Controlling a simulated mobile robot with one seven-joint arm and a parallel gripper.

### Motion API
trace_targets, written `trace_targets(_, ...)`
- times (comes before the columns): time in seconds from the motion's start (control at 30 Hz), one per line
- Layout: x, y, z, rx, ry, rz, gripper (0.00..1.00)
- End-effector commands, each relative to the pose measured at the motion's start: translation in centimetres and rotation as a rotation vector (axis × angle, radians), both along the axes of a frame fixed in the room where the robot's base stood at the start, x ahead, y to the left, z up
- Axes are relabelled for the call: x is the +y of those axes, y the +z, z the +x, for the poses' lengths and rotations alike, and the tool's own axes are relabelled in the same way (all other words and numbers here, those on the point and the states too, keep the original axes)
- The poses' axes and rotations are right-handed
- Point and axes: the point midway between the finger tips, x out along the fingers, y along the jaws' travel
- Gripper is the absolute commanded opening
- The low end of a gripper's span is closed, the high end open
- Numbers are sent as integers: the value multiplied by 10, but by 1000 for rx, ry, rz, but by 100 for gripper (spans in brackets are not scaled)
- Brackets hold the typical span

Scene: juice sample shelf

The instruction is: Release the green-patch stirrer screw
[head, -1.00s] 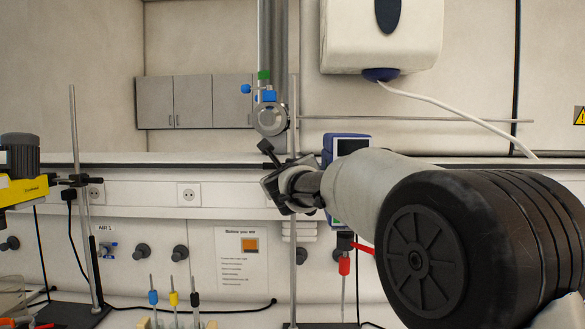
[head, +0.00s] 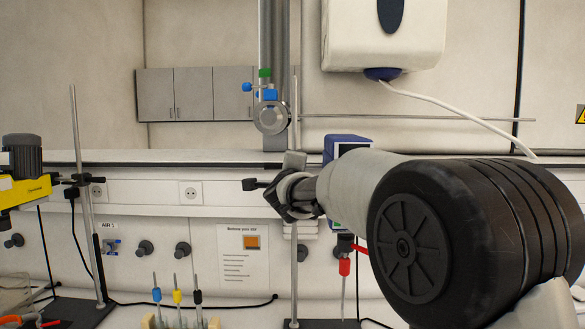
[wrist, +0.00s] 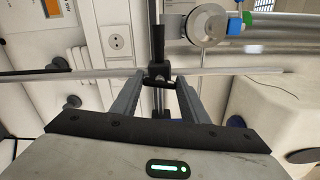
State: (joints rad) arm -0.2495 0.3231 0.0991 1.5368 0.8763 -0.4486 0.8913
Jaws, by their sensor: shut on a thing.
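My gripper (head: 285,194) is at the upright stand rod (head: 294,262) in the middle of the head view. In the wrist view its two fingers (wrist: 160,82) are shut on a small dark clamp screw (wrist: 158,74) at the rod. A dark handle (head: 250,184) sticks out to the left of the gripper in the head view. A blue and white stirrer (head: 345,141) stands behind my arm, mostly hidden, with a thin green edge showing low on it. A red-collared shaft (head: 344,267) hangs below it.
A yellow and grey stirrer (head: 22,180) hangs on another stand (head: 88,230) at the left. Several coloured-top sticks (head: 177,297) stand in a rack at the front. A duct with a blue and green valve (head: 268,95) hangs behind the rod. The wall dispenser's cable droops above my arm.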

Motion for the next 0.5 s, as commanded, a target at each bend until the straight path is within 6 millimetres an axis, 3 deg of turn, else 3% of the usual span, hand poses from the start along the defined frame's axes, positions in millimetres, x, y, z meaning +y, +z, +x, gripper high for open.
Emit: trace_targets(0.5,1,-1,0,0,1,-188,18)
